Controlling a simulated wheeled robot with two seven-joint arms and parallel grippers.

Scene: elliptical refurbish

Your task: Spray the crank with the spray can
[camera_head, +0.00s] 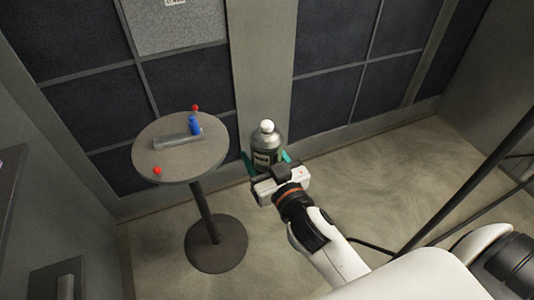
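My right gripper (267,158) comes in from the lower right, its teal fingers on either side of the spray can (266,137). It is shut on the can, which is upright, with a grey top, white cap and dark labelled body. The can is held to the right of a round table. The crank (178,141), a grey bar with an upright blue part at its right end, lies on that table, apart from the can. My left gripper is not in view.
The small round grey table (190,167) stands on a single post with a disc base (216,245). One red ball (157,170) is at its front left edge, another (195,108) near the back. Dark panelled walls stand close behind. Floor to the right is partly clear.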

